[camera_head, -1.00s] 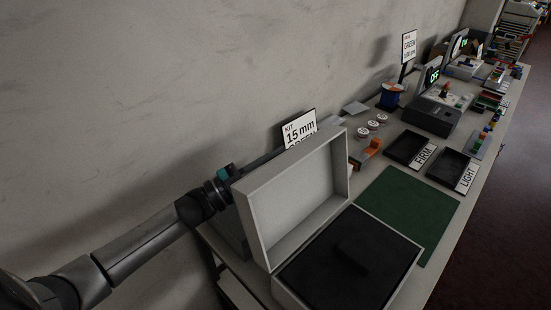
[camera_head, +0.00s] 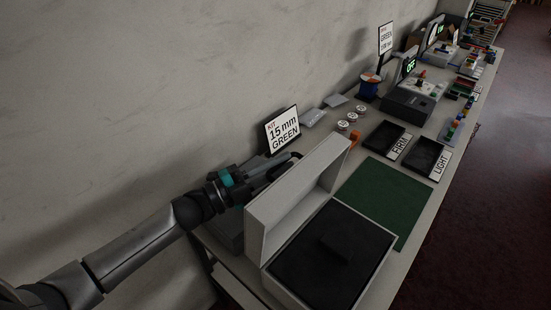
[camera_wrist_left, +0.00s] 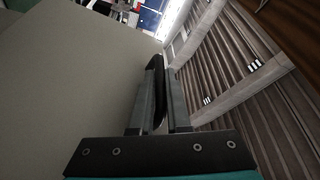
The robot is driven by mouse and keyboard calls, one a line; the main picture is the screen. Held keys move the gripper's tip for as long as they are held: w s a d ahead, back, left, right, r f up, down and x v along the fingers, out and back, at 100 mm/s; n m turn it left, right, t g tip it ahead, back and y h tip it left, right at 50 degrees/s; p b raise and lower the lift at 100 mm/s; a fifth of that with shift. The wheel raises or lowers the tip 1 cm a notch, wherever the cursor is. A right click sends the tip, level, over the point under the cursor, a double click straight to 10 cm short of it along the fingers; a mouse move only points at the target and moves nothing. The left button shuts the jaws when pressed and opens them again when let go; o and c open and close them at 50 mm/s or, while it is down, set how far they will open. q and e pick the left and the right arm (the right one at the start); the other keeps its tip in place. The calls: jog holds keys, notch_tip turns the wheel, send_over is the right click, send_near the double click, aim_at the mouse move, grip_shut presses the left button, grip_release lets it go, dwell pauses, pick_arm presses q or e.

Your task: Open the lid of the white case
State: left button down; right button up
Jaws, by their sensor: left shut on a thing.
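The white case stands open near the front end of the table. Its lid (camera_head: 296,200) is raised and leans back toward the wall, its pale inside facing the base. The base (camera_head: 276,289) holds a dark foam lining (camera_head: 310,270) with a raised dark block (camera_head: 340,243). My left gripper (camera_head: 282,166) is behind the lid, its fingertips partly hidden by it. In the left wrist view my left gripper (camera_wrist_left: 158,105) is shut on a thin dark piece (camera_wrist_left: 155,82), seemingly the lid's handle, beside a broad pale surface. My right gripper is not in view.
A kit sign (camera_head: 283,130) stands behind the lid near the wall. A green mat (camera_head: 381,205) lies beside the case, with two dark trays marked FIRM (camera_head: 384,138) and LIGHT (camera_head: 425,155) beyond.

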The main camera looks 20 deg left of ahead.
pick_arm(q)
jog(key=shift+f, duration=0.1)
jog(key=c, duration=1.2)
grip_release()
jog(key=shift+o, duration=0.2)
jog(key=b+v, duration=0.1)
jog(key=v, duration=1.4)
jog(key=shift+b, duration=0.4)
jog(key=shift+a, duration=0.15)
